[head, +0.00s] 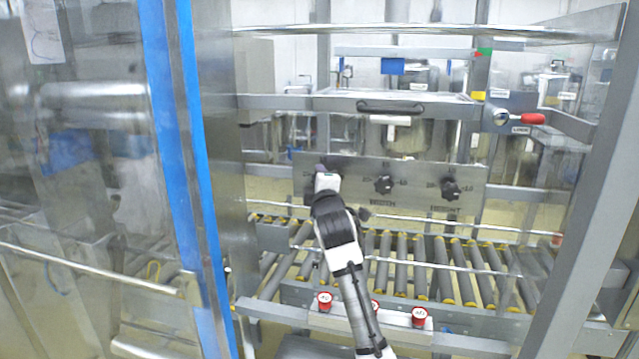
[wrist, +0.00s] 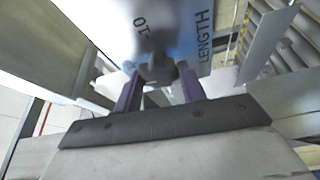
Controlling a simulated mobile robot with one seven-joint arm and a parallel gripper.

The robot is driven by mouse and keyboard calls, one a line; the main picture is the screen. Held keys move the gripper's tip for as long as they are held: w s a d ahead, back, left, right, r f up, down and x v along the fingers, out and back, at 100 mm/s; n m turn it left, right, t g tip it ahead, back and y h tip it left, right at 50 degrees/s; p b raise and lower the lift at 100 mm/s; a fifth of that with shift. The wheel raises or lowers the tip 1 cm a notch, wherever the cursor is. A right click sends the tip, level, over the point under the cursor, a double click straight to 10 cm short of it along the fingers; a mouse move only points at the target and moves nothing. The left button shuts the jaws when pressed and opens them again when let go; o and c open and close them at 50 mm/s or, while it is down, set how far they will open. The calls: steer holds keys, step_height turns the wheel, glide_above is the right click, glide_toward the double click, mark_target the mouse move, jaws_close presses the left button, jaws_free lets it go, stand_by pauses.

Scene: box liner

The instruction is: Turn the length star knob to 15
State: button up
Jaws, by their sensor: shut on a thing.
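The length star knob (wrist: 157,68) is dark and sits on a metal panel. In the wrist view the word LENGTH shows beside it on the right and a "10" mark on its left. My gripper (wrist: 158,88) has its two purple fingers on either side of the knob, shut on it. In the head view my gripper (head: 321,172) is at the left end of the panel (head: 415,168) and covers most of this knob. The knob's pointer setting cannot be read.
Two more black star knobs, the middle one (head: 384,184) and the right one (head: 450,189), sit on the same panel. A roller conveyor (head: 420,262) runs below. Red buttons (head: 419,316) line the front rail. A blue-edged door frame (head: 180,150) stands left.

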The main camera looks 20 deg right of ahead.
steer(key=shift+n+g, duration=0.3)
steer(key=shift+n, duration=0.2)
steer(key=shift+f, duration=0.1)
steer(key=o, duration=1)
steer(key=shift+c, duration=0.2)
steer(key=b+v, duration=0.4)
steer(key=v, duration=0.9)
steer(key=shift+s+b, duration=0.35)
steer(key=shift+s, duration=0.05)
